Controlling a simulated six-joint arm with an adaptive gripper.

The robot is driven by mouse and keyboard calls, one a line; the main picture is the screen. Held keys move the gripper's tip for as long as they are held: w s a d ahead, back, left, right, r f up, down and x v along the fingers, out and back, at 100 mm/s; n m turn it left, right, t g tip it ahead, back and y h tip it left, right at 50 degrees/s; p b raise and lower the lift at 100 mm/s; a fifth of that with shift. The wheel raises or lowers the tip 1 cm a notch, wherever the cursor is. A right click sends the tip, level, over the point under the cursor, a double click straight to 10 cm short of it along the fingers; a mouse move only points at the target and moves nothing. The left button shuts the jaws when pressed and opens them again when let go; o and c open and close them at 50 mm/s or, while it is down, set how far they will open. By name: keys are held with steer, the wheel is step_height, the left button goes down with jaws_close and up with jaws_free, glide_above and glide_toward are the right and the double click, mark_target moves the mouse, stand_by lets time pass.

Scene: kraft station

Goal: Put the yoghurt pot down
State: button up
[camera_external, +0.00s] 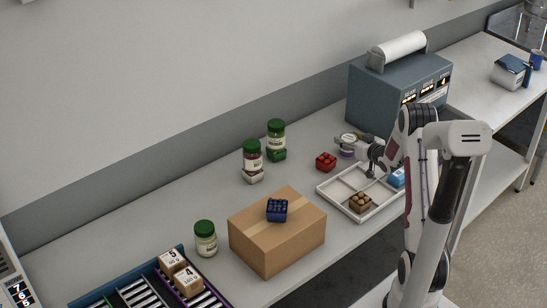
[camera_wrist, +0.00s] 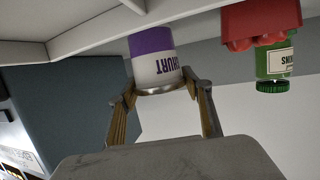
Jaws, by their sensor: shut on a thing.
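The yoghurt pot (camera_wrist: 155,62) is white with a purple band and a silvery rim, and its label reads upside down in the wrist view. My gripper (camera_wrist: 162,88) is shut on it near the rim, one finger on each side. In the external view the pot (camera_external: 347,154) shows small below my gripper (camera_external: 350,142), beyond the far edge of the white divided tray (camera_external: 335,196). The pot looks upright. I cannot tell whether its base touches the counter.
A red brick-like block (camera_external: 326,161) stands left of the pot, with green-lidded jars (camera_external: 276,140) further left. The tray holds a brown block (camera_external: 360,202) and a blue item (camera_external: 397,177). A blue-grey machine (camera_external: 370,98) stands behind. A cardboard box (camera_external: 270,247) is in front.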

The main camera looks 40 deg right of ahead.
steer(key=shift+f, duration=0.1)
steer(key=o, duration=1.2)
steer(key=shift+v, duration=6.05)
steer(key=shift+r, duration=0.2)
